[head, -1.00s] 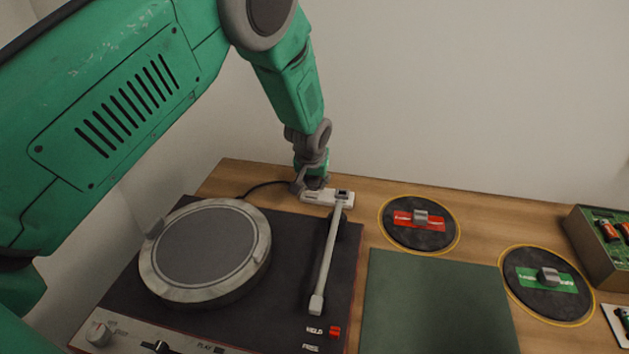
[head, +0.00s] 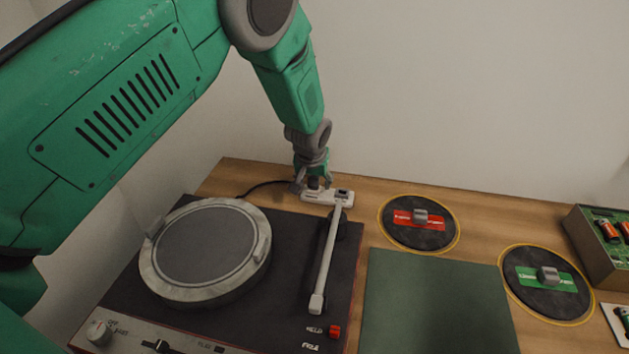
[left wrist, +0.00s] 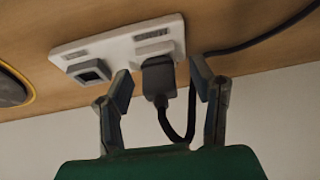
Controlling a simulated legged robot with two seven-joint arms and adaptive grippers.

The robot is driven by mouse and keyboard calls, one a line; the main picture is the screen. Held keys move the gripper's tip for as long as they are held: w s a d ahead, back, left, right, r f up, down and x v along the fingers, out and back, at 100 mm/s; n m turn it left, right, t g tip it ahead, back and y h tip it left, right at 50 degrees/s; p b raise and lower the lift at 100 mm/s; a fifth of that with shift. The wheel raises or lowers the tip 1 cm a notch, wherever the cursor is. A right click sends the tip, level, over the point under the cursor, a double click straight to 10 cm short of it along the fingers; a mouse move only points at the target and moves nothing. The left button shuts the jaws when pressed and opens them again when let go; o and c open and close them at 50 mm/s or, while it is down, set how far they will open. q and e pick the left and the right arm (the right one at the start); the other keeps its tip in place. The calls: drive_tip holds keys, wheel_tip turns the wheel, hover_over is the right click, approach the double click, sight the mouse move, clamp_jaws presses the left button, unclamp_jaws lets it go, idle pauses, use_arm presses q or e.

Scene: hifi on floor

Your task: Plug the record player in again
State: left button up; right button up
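The record player (head: 285,285) stands on the wooden top, with its round platter and pale tonearm. Behind it is a white power strip (head: 343,195), which also shows in the left wrist view (left wrist: 95,55). A dark plug (left wrist: 158,80) sits against the strip and appears to be in an outlet; its contacts are hidden. Its cable loops beside it. My left gripper (head: 313,186) is above the strip's left end. In the left wrist view its fingers (left wrist: 163,88) are apart on both sides of the plug, with visible gaps. My right gripper is not in view.
A dark cable (head: 265,186) runs from the strip behind the record player. To the right are a black disc with a red label (head: 400,234), another with a green label (head: 535,302), a green mat (head: 430,310) and an electronics box (head: 590,245). A wall closes off the back.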

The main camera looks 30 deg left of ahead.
use_arm(q)
drive_tip(key=shift+r, duration=0.3)
drive_tip(key=w+p+v, duration=0.1)
drive_tip(key=p+v, duration=0.3)
drive_tip(key=v, duration=1.2)
drive_tip(key=shift+w+a+r+p, duration=0.3)
drive_tip(key=shift+w+r+p, duration=0.05)
